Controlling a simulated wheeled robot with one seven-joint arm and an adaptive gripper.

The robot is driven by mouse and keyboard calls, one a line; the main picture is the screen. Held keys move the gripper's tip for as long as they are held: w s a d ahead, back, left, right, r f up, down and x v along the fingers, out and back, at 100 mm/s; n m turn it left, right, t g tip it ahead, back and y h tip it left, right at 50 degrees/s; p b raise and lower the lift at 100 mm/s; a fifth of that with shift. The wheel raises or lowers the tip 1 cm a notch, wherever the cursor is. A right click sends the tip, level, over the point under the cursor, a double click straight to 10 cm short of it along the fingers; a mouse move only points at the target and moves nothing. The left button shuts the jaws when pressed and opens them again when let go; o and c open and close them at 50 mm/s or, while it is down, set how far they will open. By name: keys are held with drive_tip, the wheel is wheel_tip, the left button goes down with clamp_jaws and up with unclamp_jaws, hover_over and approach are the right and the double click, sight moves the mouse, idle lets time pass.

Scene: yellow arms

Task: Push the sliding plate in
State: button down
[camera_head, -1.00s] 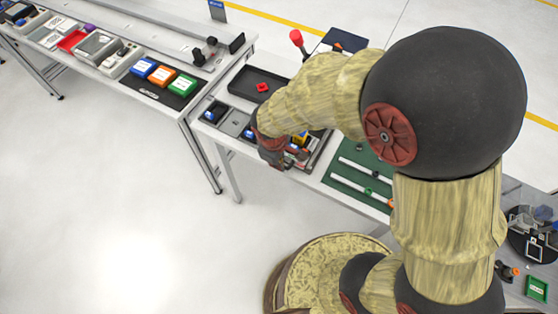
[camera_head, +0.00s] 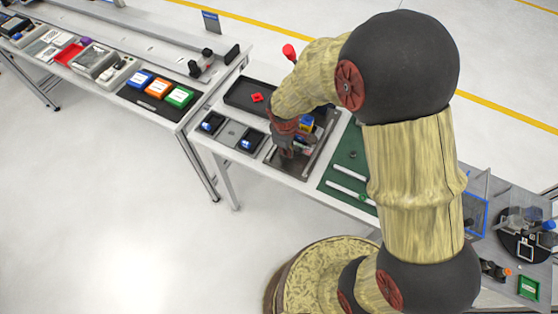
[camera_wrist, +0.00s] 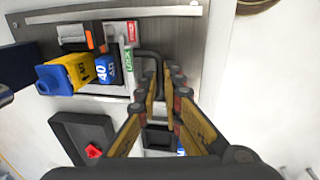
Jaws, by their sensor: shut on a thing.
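The sliding plate (camera_wrist: 198,55) is a grey metal panel with a dark loop handle (camera_wrist: 151,53), in the wrist view. My gripper (camera_wrist: 165,78) has its yellow fingers close together at the handle and is shut on it; the fingers partly hide the contact. Green LOCK (camera_wrist: 129,60) and red OPEN (camera_wrist: 132,32) labels are beside the handle. In the head view, my gripper (camera_head: 286,152) points down over the plate's unit (camera_head: 291,171) and hides much of it. How far the plate stands out cannot be told.
A yellow-and-blue item (camera_wrist: 68,75) and a blue block marked 40 (camera_wrist: 106,69) are close to the handle. A black tray (camera_head: 240,92) holds a red piece (camera_head: 257,97). A green board (camera_head: 347,165) with white rails is to the right.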

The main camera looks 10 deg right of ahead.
drive_tip(key=shift+w+d, duration=0.55)
drive_tip(key=shift+w, duration=0.2)
drive_tip(key=shift+w+d, duration=0.5)
drive_tip(key=shift+w, duration=0.2)
drive_tip(key=c, duration=1.9)
unclamp_jaws()
drive_tip(key=shift+w+d, duration=0.1)
drive_tip(key=r, duration=0.4)
drive_tip(key=s+a+r, duration=0.1)
drive_tip(key=r, duration=0.6)
drive_tip(key=shift+s+a+r, duration=0.15)
drive_tip(key=shift+s+r, duration=0.25)
